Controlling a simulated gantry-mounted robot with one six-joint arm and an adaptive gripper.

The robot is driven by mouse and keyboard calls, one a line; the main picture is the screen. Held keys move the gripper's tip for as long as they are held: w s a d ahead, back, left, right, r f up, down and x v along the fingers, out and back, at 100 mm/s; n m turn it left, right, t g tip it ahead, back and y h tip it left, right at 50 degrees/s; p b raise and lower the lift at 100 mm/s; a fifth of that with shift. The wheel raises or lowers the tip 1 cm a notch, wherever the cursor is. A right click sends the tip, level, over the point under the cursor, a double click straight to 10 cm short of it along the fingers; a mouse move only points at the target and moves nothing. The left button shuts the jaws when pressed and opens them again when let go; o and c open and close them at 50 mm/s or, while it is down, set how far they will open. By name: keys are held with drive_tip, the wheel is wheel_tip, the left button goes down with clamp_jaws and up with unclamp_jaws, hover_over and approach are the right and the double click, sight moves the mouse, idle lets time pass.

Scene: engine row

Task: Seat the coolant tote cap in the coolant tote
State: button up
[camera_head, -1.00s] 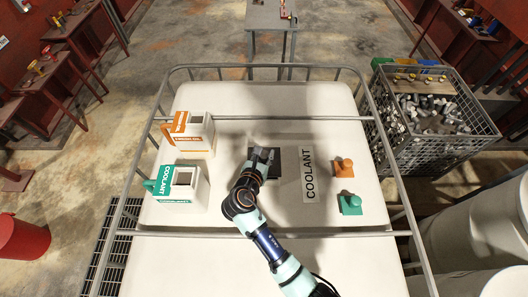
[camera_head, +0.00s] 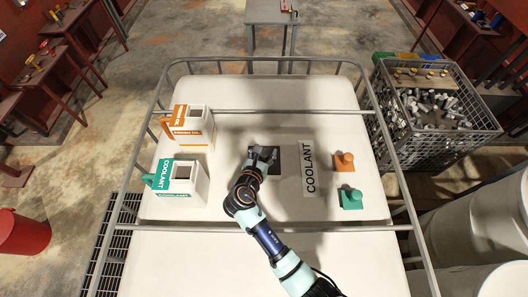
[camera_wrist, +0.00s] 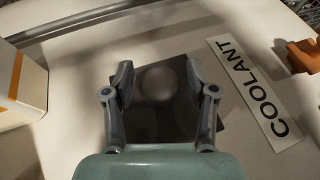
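The coolant tote is a big white block with a COOLANT label (camera_head: 309,168) on its top (camera_head: 240,205). Left of the label lies a dark square piece with a round knob, which looks like the tote cap (camera_wrist: 160,128). My gripper (camera_head: 263,153) hangs over it and hides much of it in the head view. In the wrist view my gripper (camera_wrist: 160,75) is open, its fingers on either side of the knob (camera_wrist: 158,84) with gaps showing. I cannot tell whether the cap lies on the surface or in an opening.
A white-and-teal COOLANT jug (camera_head: 183,185) and a white-and-orange jug (camera_head: 190,127) stand at left. An orange knobbed cap (camera_head: 345,162) and a teal one (camera_head: 351,199) sit at right. A metal rail cage (camera_head: 265,63) surrounds the tote top. A wire bin (camera_head: 430,115) stands beyond it.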

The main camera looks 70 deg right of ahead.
drive_tip(key=v, duration=1.2)
idle(0.7)
drive_tip(key=w+a+r+m+t+y, duration=0.3)
drive_tip(key=w+a+m+t, duration=0.15)
drive_tip(key=a, duration=0.25)
drive_tip(key=w+a+r+m+t+y, duration=0.3)
drive_tip(key=w+a+m, duration=0.1)
drive_tip(key=a+m, duration=0.2)
drive_tip(key=a+r+m+t+y, duration=0.2)
drive_tip(key=a+r+m+y, duration=0.1)
drive_tip(key=a, duration=0.5)
drive_tip(key=a+r+m+t+y, duration=0.2)
drive_tip(key=a+r+m+y, duration=0.2)
drive_tip(key=a+r, duration=0.3)
drive_tip(key=shift+a+m, duration=0.55)
drive_tip(key=shift+a, duration=0.3)
drive_tip(key=shift+w+t, duration=0.1)
drive_tip(key=shift+t, duration=0.15)
